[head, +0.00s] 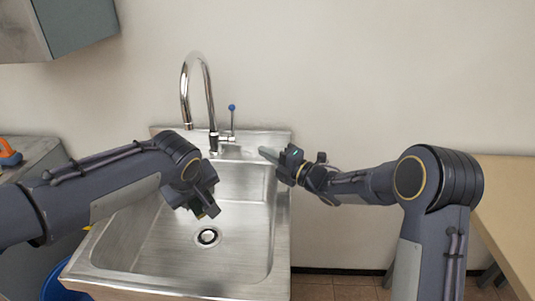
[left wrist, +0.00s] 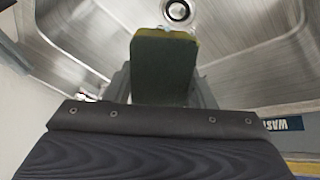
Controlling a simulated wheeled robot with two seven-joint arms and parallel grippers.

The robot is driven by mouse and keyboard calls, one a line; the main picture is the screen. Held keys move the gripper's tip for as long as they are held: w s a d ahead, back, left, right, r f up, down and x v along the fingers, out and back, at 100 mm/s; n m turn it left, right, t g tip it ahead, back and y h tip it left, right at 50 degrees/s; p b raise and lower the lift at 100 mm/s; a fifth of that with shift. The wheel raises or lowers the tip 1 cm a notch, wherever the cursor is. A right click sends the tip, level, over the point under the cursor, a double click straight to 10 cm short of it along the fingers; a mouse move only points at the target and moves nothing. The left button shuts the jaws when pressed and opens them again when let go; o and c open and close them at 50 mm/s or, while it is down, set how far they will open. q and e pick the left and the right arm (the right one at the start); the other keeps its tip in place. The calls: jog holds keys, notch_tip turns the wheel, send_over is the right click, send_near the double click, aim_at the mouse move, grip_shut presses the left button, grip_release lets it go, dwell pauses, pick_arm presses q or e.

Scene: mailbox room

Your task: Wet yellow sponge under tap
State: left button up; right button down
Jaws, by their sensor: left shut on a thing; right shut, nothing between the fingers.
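The sponge (left wrist: 165,68) shows in the left wrist view as a dark green block with a yellow edge, held above the sink basin. My left gripper (head: 205,208) is shut on it over the basin; in the head view the gripper mostly hides it. The chrome tap (head: 209,90) arches above the back of the sink, its spout end above my left wrist. No water stream is visible. The tap lever has a blue knob (head: 232,107). My right gripper (head: 265,153) is shut and empty, right of the lever and lower, apart from it.
The steel sink (head: 130,245) has a drain (head: 207,237) in its floor, and the basin is otherwise clear. A wooden table (head: 510,205) stands at the right. A grey counter (head: 40,155) with an orange-and-blue object (head: 9,155) is at the left. A cabinet (head: 75,28) hangs upper left.

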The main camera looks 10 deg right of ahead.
aim_at(195, 206)
pick_arm(q)
jog(key=shift+s+a+r+p, duration=0.1)
jog(key=shift+s+r+p, duration=0.1)
jog(key=shift+s+r, duration=0.95)
jog(key=shift+s+a+r+p, duration=0.1)
jog(key=shift+s+r+p, duration=0.1)
jog(key=shift+s+r, duration=0.95)
jog(key=shift+s+f, duration=0.2)
jog(key=shift+f, duration=0.1)
